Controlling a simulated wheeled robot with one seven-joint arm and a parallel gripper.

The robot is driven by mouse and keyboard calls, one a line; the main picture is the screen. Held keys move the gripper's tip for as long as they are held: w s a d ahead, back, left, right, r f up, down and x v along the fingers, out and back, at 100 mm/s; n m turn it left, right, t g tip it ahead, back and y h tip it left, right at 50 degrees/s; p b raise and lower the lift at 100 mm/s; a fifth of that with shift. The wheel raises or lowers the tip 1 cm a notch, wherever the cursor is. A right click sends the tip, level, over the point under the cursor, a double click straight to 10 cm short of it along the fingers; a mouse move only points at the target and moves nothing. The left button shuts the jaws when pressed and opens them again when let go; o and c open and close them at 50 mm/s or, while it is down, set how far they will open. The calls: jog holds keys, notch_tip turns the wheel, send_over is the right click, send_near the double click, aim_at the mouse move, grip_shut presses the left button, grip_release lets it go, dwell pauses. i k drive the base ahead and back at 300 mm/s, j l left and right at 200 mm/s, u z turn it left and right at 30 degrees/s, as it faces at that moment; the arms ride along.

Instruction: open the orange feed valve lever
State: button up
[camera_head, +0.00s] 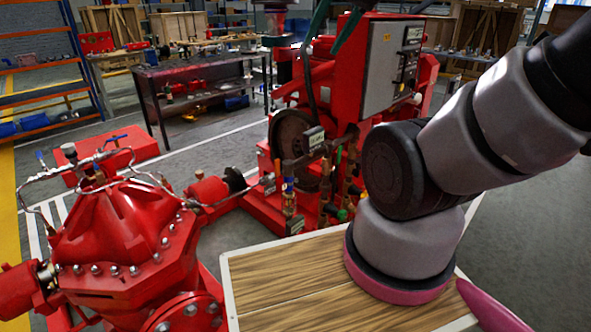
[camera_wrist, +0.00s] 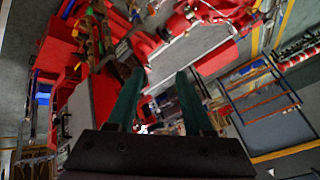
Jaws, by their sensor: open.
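The valve cluster (camera_head: 325,180) is a group of brass pipes with small coloured levers on the front of the red pumpset. A blue handle (camera_head: 289,185) and a green one (camera_head: 342,214) show low on it. My gripper (camera_head: 320,48) shows as two dark green fingers at the top of the head view, above and apart from the valves. In the wrist view my gripper (camera_wrist: 160,75) is open with nothing between its fingers; brass valves (camera_wrist: 95,35) lie to the upper left.
A grey control box (camera_head: 393,65) stands on the red pumpset beside my gripper. A red domed machine (camera_head: 115,245) fills the left front. A wooden top (camera_head: 290,285) lies at the front.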

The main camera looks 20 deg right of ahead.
aim_at(277, 170)
jog(key=k+j+u, duration=0.1)
jog(key=j, duration=0.3)
jog(key=k+j+u, duration=0.1)
jog(key=j, duration=0.7)
jog(key=k+u, duration=0.05)
jog(key=k, duration=0.05)
